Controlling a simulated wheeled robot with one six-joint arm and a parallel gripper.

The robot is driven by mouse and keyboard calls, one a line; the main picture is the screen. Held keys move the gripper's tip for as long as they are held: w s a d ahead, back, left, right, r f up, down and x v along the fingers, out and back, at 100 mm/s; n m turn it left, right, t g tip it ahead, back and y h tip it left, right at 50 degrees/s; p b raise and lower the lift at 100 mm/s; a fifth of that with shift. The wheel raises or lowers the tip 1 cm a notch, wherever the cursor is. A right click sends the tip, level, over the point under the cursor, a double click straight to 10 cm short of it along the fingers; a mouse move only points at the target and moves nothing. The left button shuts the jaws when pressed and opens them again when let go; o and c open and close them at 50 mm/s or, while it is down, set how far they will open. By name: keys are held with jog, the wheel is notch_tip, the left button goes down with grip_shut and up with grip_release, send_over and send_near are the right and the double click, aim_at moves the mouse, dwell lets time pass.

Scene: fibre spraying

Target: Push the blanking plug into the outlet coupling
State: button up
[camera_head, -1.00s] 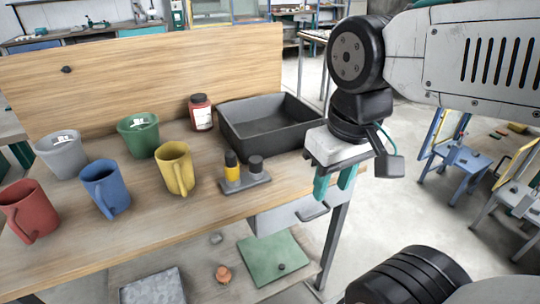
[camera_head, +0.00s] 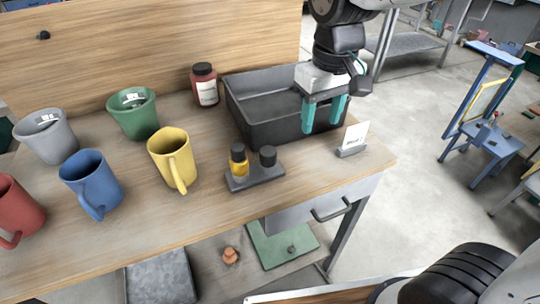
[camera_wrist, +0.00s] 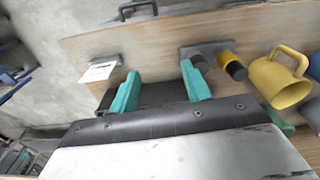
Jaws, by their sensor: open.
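My gripper (camera_head: 322,126) is open and empty, its teal fingers pointing down in front of the black tray's right end; it also shows in the wrist view (camera_wrist: 160,70). A grey base (camera_head: 257,180) on the table carries a yellow part with a black top (camera_head: 239,161) and a dark short cylinder (camera_head: 268,157). They also show in the wrist view, right of the fingers. I cannot tell which piece is the blanking plug or the outlet coupling. A small orange-brown knobbed piece (camera_head: 231,256) sits on the lower shelf.
A black tray (camera_head: 245,125) stands behind the base. A white card in a holder (camera_head: 352,140) stands near the right table edge. Mugs and cups, including a yellow mug (camera_head: 173,160), fill the left. A red jar (camera_head: 205,85) stands at the back. A drawer handle (camera_head: 332,212) sticks out below.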

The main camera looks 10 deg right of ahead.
jog(key=n, duration=0.2)
send_over(268, 150)
jog(key=f, duration=0.5)
jog(key=shift+w+f, duration=0.2)
jog(key=shift+f, duration=0.15)
jog(key=f, duration=0.7)
jog(key=shift+s+f, duration=0.25)
jog(key=shift+f, duration=0.05)
jog(key=c, duration=0.8)
